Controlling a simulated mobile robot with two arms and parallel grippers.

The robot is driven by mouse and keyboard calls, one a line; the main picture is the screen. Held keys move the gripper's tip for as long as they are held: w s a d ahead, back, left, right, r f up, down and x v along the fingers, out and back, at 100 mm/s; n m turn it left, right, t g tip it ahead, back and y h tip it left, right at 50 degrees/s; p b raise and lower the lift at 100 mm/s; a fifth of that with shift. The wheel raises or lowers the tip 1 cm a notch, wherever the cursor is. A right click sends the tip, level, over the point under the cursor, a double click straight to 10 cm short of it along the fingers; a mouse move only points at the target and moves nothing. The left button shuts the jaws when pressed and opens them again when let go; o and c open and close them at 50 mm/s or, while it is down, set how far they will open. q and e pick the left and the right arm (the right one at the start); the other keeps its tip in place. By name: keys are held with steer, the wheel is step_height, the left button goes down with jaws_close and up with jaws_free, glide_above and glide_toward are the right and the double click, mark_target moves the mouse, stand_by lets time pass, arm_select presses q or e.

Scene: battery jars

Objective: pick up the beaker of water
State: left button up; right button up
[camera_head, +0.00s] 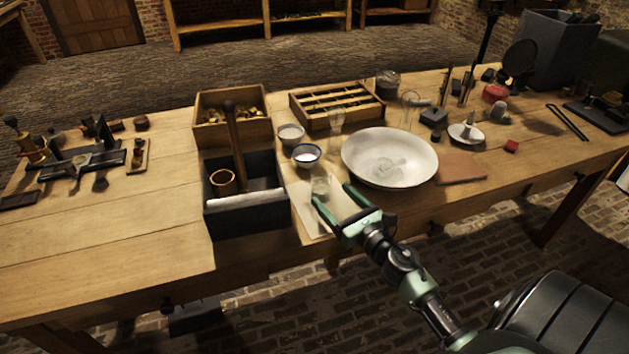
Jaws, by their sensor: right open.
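A small clear glass beaker (320,186) stands on a pale sheet (309,212) at the front of the wooden bench. I cannot make out the water level in it. My right gripper (332,196) comes from the lower right, with its green fingers spread apart. Its fingertips are close to the near side of the beaker; I cannot tell whether they touch it. Nothing is held between them. My left gripper is not in view.
A dark box (246,222) with a brass cup and a wooden handle stands just left of the beaker. A wide white basin (408,143) is to its right. Behind are a small bowl of white powder (306,154) and a glass (336,119).

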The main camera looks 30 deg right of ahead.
mark_target(327, 189)
steer(key=shift+w+r, duration=0.15)
steer(key=shift+w, duration=0.35)
steer(key=shift+w+r, duration=0.15)
steer(key=shift+w, duration=0.6)
steer(key=w, duration=0.3)
steer(key=shift+w+f+p, duration=0.2)
steer(key=shift+w+p, duration=0.1)
steer(key=shift+p, duration=0.1)
steer(key=shift+w, duration=0.1)
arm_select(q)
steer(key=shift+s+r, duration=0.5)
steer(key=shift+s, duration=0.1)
arm_select(e)
steer(key=c, duration=1.6)
steer(key=shift+r, duration=0.15)
